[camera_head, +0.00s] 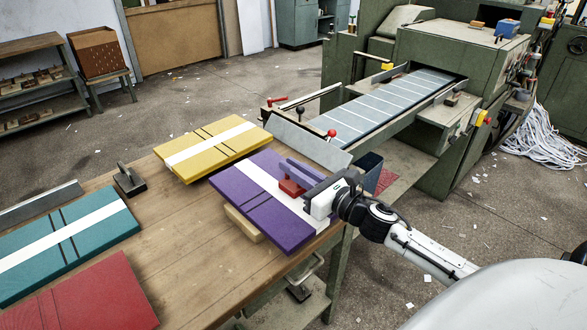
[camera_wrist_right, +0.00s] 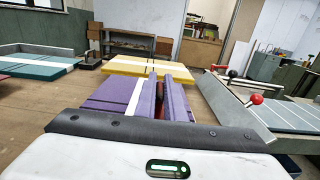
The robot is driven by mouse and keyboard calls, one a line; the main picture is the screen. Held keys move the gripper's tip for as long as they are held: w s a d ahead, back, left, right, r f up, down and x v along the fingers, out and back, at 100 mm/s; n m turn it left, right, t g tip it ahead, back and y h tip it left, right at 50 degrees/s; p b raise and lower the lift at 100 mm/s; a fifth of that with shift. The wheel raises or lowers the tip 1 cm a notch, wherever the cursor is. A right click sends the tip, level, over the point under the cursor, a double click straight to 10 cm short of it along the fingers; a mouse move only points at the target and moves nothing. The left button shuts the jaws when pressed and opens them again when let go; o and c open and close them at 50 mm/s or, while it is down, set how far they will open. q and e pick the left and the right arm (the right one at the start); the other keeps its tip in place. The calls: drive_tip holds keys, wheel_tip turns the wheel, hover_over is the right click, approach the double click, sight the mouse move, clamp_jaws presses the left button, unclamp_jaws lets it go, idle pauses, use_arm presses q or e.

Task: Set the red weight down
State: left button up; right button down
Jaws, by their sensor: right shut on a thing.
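The red weight (camera_head: 290,188) is a small red block at the purple board (camera_head: 235,195), near the board's white stripe. My right gripper (camera_head: 292,168) reaches in from the right, and its long purple fingers are shut on the weight, hiding its upper part. I cannot tell whether the weight's underside touches the board or is just above it. In the right wrist view a little of the red weight (camera_wrist_right: 162,110) shows between the two fingers (camera_wrist_right: 161,88). My left gripper is not in view.
A yellow board (camera_head: 212,148), a teal board (camera_head: 65,240) and a red board (camera_head: 90,298) lie on the wooden table (camera_head: 185,262). A dark handled block (camera_head: 130,180) stands among them. Behind is the feeder's conveyor (camera_head: 392,100) with a red-knobbed lever (camera_head: 331,133).

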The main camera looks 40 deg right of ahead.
drive_tip(key=shift+r, duration=0.1)
drive_tip(key=c, duration=1.8)
unclamp_jaws()
drive_tip(key=shift+c, duration=0.2)
drive_tip(key=shift+s, duration=0.1)
drive_tip(key=s, duration=0.4)
drive_tip(key=s+b, duration=0.1)
drive_tip(key=s, duration=0.3)
drive_tip(key=s+d, duration=0.1)
drive_tip(key=s, duration=0.2)
drive_tip(key=shift+s, duration=0.4)
